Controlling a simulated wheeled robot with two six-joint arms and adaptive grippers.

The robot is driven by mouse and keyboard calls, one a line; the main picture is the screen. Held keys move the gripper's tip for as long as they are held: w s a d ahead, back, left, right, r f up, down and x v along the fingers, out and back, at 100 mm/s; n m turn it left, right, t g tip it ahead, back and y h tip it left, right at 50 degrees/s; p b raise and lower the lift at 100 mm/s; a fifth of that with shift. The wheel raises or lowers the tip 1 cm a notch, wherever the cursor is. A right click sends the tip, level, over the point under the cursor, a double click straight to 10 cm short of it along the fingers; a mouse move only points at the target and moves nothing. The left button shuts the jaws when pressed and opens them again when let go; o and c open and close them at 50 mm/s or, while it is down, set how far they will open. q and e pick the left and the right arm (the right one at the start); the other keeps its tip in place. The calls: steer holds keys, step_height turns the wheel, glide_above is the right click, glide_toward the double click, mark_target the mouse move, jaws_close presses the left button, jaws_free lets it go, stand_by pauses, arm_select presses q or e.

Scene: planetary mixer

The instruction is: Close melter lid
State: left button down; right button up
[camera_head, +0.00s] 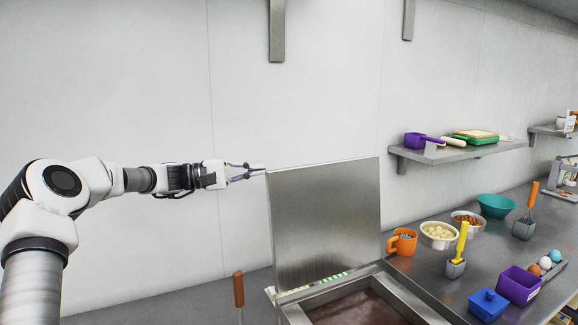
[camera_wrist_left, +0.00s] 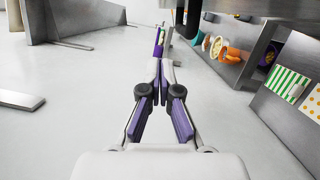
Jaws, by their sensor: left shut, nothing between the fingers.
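The melter lid (camera_head: 325,220) is a flat steel panel standing upright, open, at the back of the melter. The melter (camera_head: 408,297) is a steel basin with dark brown contents, cut off by the bottom edge. My left gripper (camera_head: 262,170) is shut and empty, level with the lid's top left corner. Its tips are close to that corner; I cannot tell if they touch. In the left wrist view my left gripper (camera_wrist_left: 160,68) shows its fingers together, with the steel lid (camera_wrist_left: 250,8) probably along the top. My right gripper is not in view.
The counter right of the melter holds an orange mug (camera_head: 402,242), a white bowl (camera_head: 439,236), a teal bowl (camera_head: 496,206), a purple container (camera_head: 518,286) and a blue box (camera_head: 488,305). A wall shelf (camera_head: 455,153) is above. The wall area around my left arm is clear.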

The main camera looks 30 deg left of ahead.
mark_target(291, 170)
arm_select(q)
steer(key=w+d+p, duration=0.1)
steer(key=d, duration=0.1)
steer(key=w+d+p, duration=0.1)
steer(key=d, duration=0.2)
steer(key=w+d+r+p, duration=0.1)
steer(key=d, duration=0.1)
steer(key=shift+w+d, duration=0.1)
steer(key=shift+d, duration=0.3)
steer(key=shift+s+d, duration=0.1)
steer(key=shift+s, duration=0.2)
steer(key=shift+d, duration=0.1)
steer(key=shift+w+d+f, duration=0.1)
steer(key=shift+w+f, duration=0.05)
steer(key=shift+w, duration=0.15)
